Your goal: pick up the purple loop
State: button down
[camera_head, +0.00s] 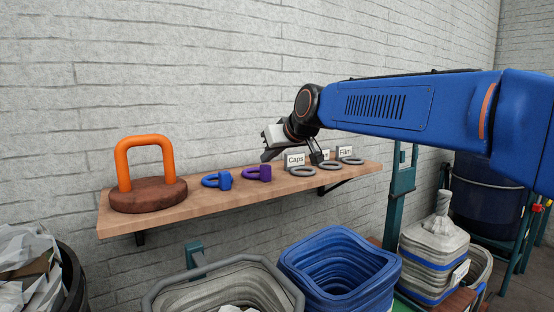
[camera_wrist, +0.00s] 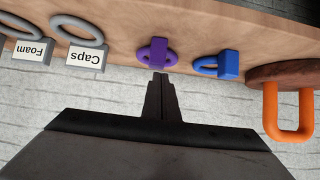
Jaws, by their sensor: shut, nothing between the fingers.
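The purple loop (camera_head: 257,173) is a ring with a block-like tab, lying on the wooden shelf (camera_head: 205,204) between a blue loop and the grey rings. It also shows in the wrist view (camera_wrist: 157,53), just beyond my fingertips. My gripper (camera_head: 267,157) is above and close to the purple loop, with its fingers shut together and empty, as the wrist view also shows (camera_wrist: 160,78). In the head view a small gap shows between the fingertips and the loop.
The blue loop (camera_head: 217,180) lies left of the purple one. An orange handle (camera_head: 144,147) on a brown round base stands further left. Grey rings (camera_head: 302,171) and labels, one reading Caps (camera_head: 295,159), are to the right. Bins, one blue (camera_head: 340,250), stand below. A brick wall is behind.

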jog(key=shift+w+a+f, duration=0.1)
jog(key=shift+w+a, duration=0.4)
jog(key=shift+w, duration=0.25)
jog(key=shift+s+f, duration=0.1)
jog(key=shift+f, duration=0.65)
jog(key=shift+d+f, duration=0.1)
jog(key=shift+f, duration=0.1)
jog(key=s+d, duration=0.6)
jog(key=s, duration=0.3)
jog(key=shift+r, duration=0.1)
jog(key=shift+r, duration=0.65)
